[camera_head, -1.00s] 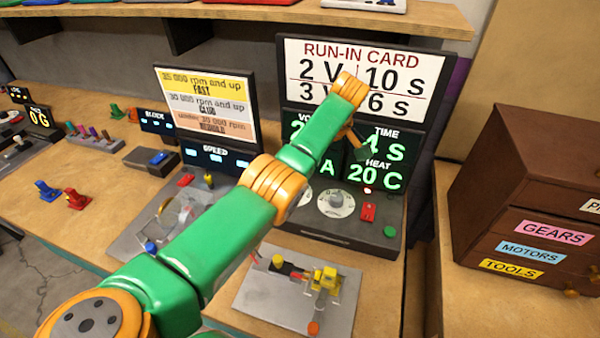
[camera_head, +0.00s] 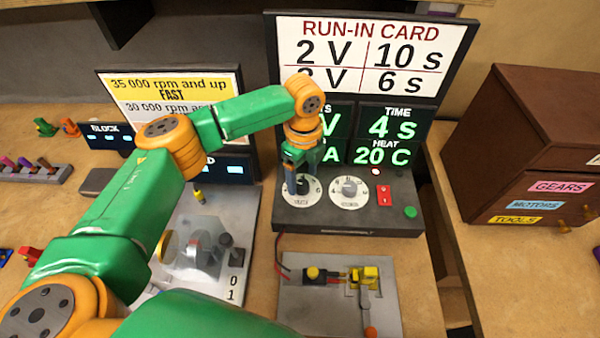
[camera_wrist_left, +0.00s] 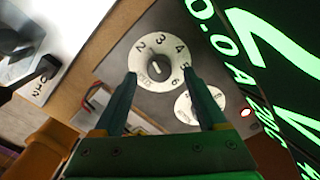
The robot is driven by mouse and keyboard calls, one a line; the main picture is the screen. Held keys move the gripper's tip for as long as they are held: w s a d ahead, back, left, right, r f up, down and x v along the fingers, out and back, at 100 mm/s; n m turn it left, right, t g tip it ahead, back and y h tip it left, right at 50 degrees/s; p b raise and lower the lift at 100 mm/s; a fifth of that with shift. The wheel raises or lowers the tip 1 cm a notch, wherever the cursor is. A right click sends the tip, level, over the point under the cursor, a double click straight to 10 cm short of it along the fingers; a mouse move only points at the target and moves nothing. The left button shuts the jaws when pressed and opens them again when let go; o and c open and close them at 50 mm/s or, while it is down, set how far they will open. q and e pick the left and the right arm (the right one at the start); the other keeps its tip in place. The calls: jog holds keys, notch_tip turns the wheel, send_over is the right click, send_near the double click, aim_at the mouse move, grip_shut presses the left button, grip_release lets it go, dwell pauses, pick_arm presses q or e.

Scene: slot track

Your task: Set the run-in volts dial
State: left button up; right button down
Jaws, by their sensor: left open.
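The volts dial (camera_head: 314,190) is the left of two white round dials on the black run-in panel. In the left wrist view the dial (camera_wrist_left: 145,66) shows numbers from 2 to 6 around a dark knob (camera_wrist_left: 159,66); I cannot tell its exact setting. My left gripper (camera_head: 296,190) points down over it and hides part of it. The run-in card (camera_head: 372,55) reads 2 V 10 s, with a 3 V, 6 s row below. My right gripper is out of view.
The second dial (camera_head: 349,191) sits close on the right, then a red switch (camera_head: 384,195) and green button (camera_head: 410,212). Screens above read 4 s, 20 C; the wrist view shows 0.0 A. A motor stand (camera_head: 340,310) lies in front; a brown drawer cabinet (camera_head: 545,150) is right.

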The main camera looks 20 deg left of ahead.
aim_at(302, 185)
pick_arm(q)
jog(key=shift+s+d+f, duration=0.1)
jog(key=shift+s+f, duration=0.2)
jog(key=shift+f, duration=0.6)
jog(key=shift+w+f, duration=0.3)
grip_shut()
jog(key=n+p, duration=0.1)
jog(key=p, duration=0.1)
jog(key=n+p, duration=0.1)
jog(key=shift+r+n+p, duration=0.3)
jog(key=shift+r+p, duration=0.05)
jog(key=shift+f, duration=0.2)
jog(key=shift+f+n, duration=0.1)
jog(key=shift+n, duration=0.2)
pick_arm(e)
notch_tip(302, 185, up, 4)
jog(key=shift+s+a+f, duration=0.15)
pick_arm(q)
grip_release()
